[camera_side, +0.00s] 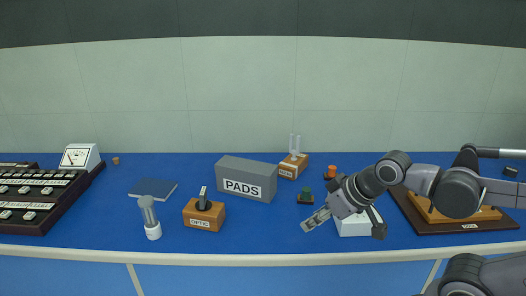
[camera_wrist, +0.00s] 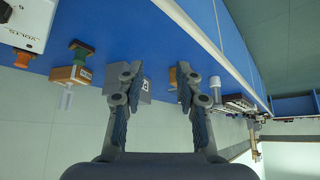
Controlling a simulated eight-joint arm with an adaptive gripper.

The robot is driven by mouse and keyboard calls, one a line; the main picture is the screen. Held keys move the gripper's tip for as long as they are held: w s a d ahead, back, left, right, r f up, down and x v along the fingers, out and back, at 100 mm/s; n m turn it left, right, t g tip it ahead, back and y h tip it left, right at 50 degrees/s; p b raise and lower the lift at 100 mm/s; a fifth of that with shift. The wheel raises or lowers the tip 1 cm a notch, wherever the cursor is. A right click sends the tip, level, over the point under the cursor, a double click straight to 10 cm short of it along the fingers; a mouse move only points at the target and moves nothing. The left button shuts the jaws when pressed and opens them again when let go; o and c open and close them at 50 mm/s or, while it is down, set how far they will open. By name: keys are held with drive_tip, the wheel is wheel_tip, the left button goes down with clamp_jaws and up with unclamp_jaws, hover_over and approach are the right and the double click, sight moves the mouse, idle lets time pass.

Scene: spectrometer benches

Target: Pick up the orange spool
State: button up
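The orange spool (camera_side: 331,171) stands on the blue bench top, behind my gripper and right of the grey PADS box in the side view. In the wrist view an orange shape that looks like it (camera_wrist: 24,58) shows at the left, outside the fingers. My gripper (camera_wrist: 157,75) is open, its two fingers wide apart with nothing held between them. In the side view my gripper hangs over the front part of the bench by a white box, clear of the spool.
A green spool (camera_side: 307,196) on a dark base stands near the gripper. The white box (camera_side: 355,225) is partly hidden by my arm. The PADS box (camera_side: 246,179), a pegged wooden block (camera_side: 293,168) and the OPTIC block (camera_side: 204,215) stand left. A wooden-topped unit (camera_side: 455,221) lies right.

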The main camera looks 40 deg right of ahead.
idle(0.4)
drive_tip(key=o, duration=0.4)
drive_tip(key=shift+o, duration=0.2)
drive_tip(key=w+d+r+m+g+h, duration=0.1)
drive_tip(key=w+d+r+m+h, duration=0.1)
drive_tip(key=w+d+r+m, duration=0.3)
drive_tip(key=m+g+h, duration=0.2)
drive_tip(key=m+g, duration=0.4)
drive_tip(key=m, duration=0.7)
hover_over(332, 167)
drive_tip(key=a, duration=0.4)
wheel_tip(332, 167, down, 7)
drive_tip(key=shift+h, duration=0.3)
drive_tip(key=shift+x, duration=5.15)
